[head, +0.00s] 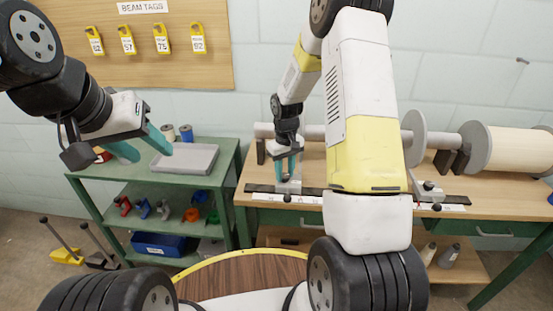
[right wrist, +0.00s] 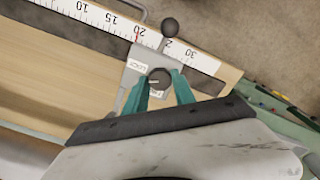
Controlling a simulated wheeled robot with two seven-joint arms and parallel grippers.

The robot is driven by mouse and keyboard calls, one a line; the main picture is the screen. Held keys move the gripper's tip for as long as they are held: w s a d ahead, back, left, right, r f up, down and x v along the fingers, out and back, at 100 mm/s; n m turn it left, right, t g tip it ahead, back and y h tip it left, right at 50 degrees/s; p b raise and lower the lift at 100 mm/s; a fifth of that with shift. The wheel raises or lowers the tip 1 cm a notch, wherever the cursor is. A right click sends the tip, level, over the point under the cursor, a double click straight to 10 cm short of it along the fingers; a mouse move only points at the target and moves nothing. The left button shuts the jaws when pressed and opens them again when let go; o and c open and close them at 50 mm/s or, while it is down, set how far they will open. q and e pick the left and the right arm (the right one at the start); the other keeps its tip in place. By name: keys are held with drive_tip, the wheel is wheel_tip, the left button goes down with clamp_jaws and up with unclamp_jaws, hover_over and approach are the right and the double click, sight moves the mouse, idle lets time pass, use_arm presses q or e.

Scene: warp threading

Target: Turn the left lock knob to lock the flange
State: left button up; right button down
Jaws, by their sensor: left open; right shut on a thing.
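The left lock knob (right wrist: 158,78) is a dark round knob on a pale grey block (right wrist: 137,72) with small labels. A light line on its face lies nearly level in the right wrist view. My right gripper (head: 288,176) is shut on this knob, one teal finger on each side. In the head view the fingers cover the knob, and the grey block (head: 287,187) shows beneath them on the dark rail. My left gripper (head: 146,147) is open and empty in front of the green shelf. A grey flange disc (head: 413,134) is on the bar, partly hidden by my right arm.
A ball-ended lever (right wrist: 170,27) stands beside the knob, over the white scale (right wrist: 100,17). Another clamp block (head: 429,191) sits right on the rail. A cream beam (head: 520,150) lies at the bench's far right. A grey tray (head: 186,159) rests on the green shelf.

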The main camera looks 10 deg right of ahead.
sight(285, 175)
drive_tip(key=m, duration=0.4)
drive_tip(key=shift+w+m, duration=0.1)
drive_tip(key=shift+m, duration=0.3)
idle(0.4)
drive_tip(key=c, duration=1)
unclamp_jaws()
drive_tip(key=shift+c, duration=0.2)
drive_tip(key=shift+r, duration=3.95)
